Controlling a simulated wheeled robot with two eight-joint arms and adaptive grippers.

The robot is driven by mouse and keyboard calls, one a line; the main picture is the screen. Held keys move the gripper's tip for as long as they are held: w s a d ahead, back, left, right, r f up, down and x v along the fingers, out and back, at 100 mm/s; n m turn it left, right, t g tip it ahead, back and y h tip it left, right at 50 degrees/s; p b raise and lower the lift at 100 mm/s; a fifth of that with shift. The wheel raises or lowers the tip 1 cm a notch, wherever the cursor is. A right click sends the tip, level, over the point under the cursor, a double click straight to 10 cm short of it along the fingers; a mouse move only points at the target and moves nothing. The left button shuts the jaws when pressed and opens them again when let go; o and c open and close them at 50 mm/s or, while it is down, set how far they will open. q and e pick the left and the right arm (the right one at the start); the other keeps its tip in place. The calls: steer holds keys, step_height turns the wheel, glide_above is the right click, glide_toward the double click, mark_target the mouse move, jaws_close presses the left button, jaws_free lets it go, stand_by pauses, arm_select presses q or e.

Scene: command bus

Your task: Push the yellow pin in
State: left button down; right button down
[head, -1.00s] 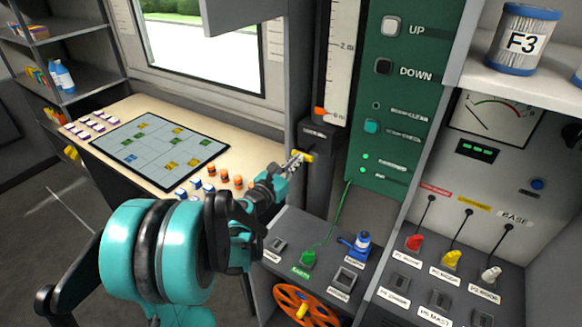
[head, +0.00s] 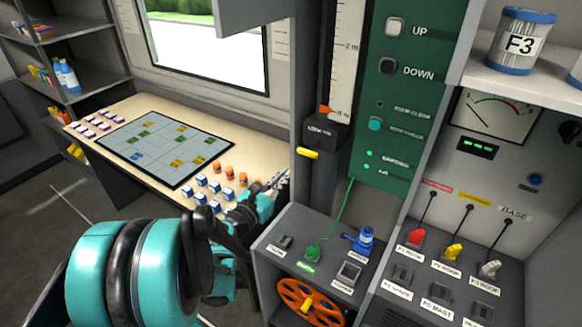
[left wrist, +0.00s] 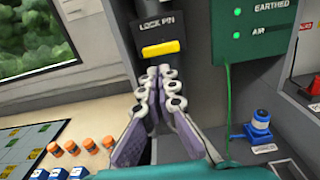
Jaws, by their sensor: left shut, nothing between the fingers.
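The yellow pin (head: 307,153) sits on the dark post under the scale, below a label. In the left wrist view the yellow pin (left wrist: 161,48) lies across the post beneath the words LOCK PIN (left wrist: 158,24). How deep it sits I cannot tell. My left gripper (head: 284,178) is shut and empty, below and to the left of the pin in the head view. In the left wrist view its fingertips (left wrist: 160,72) point toward the post just below the pin, with a gap between. My right gripper is not in view.
A green panel (head: 401,120) with buttons stands right of the post. A console (head: 331,253) below holds a green plug (head: 313,252) with a cable and a blue valve (head: 362,240).

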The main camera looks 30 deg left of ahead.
arm_select(q)
steer(key=shift+s, duration=1.9)
steer(key=s+d+f+m+g+h, duration=0.2)
steer(key=d+f+m+g, duration=0.15)
steer(key=d+m, duration=0.55)
steer(key=s+d+f+m+g+h, duration=0.15)
steer(key=d+m+g, duration=0.25)
steer(key=d+m, duration=0.45)
steer(key=s+f+m+g+y, duration=0.2)
steer(key=s+m, duration=0.9)
steer(key=m, duration=0.7)
steer(key=shift+a+f+g+y, duration=0.25)
steer(key=shift+g+y, duration=0.5)
steer(key=shift+y, duration=0.3)
steer(key=shift+w+d, duration=0.1)
